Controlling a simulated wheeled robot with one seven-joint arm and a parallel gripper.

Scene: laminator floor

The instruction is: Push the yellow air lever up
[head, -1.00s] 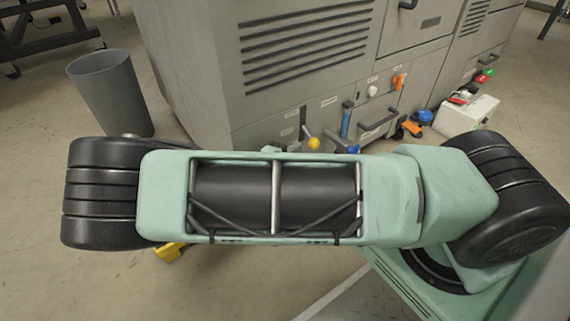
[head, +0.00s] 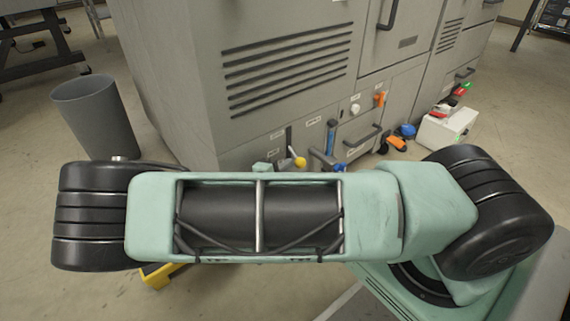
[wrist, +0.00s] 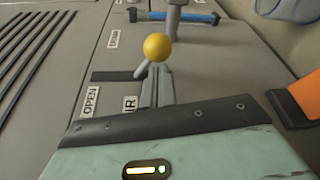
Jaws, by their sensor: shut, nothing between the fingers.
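The yellow ball knob of the air lever (wrist: 157,47) is near the top middle of the wrist view, on a short grey stem beside a dark slot. It also shows in the head view (head: 300,162), just above my arm. My gripper (wrist: 158,75) is shut and empty, its narrow grey fingers just below the knob in the wrist view. I cannot tell whether the fingertips touch the lever. An OPEN label (wrist: 90,101) lies left of the fingers, and another label beside it is partly hidden. In the head view my arm hides the gripper.
A blue handle (wrist: 200,18) is beyond the knob. An orange part (wrist: 303,98) is at the right of the wrist view. The grey machine (head: 190,80) fills the back. A grey bin (head: 95,115) stands left, and a white box (head: 447,128) sits right on the floor.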

